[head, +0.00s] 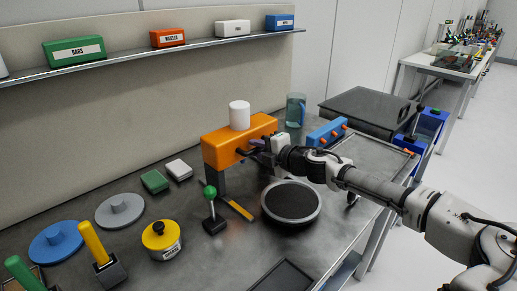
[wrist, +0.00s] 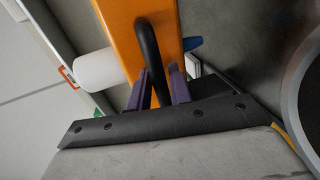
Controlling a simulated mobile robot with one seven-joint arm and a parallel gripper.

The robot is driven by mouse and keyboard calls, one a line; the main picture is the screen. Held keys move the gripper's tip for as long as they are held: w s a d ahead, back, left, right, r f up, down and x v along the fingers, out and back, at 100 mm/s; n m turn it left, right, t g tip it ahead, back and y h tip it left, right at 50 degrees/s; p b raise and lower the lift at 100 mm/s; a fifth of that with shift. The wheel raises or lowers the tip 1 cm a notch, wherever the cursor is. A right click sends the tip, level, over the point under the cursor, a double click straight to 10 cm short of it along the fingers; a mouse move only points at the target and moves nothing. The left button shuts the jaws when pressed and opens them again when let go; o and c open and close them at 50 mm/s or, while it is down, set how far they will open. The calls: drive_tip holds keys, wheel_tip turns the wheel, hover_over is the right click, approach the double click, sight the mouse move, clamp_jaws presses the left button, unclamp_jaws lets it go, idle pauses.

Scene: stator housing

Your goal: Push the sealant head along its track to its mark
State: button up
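The sealant head is an orange block (head: 238,142) with a white cylinder (head: 240,115) on top, raised on a dark post at the back of the bench. In the wrist view its orange body (wrist: 123,25) fills the upper middle, with a black looped handle (wrist: 147,45) and a blue tip at the right. My gripper (head: 257,148) is at the block's right front side. In the wrist view its purple fingers (wrist: 160,85) stand close on both sides of the handle and appear shut on it. I cannot make out the track or the mark.
A round dark plate (head: 291,202) lies in front of the head. A green-knobbed lever (head: 211,210) and a yellow strip (head: 238,209) are left of it. A clear blue cup (head: 295,110) and a blue rack (head: 327,132) stand to the right. A shelf (head: 180,48) hangs above.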

clamp_jaws()
drive_tip(key=f+p+v, duration=0.1)
drive_tip(key=f+v, duration=0.2)
drive_tip(key=v, duration=1.1)
drive_tip(key=shift+s+d, duration=0.25)
drive_tip(key=shift+f, duration=0.1)
unclamp_jaws()
drive_tip(key=shift+s+d, duration=0.1)
drive_tip(key=shift+d, duration=0.1)
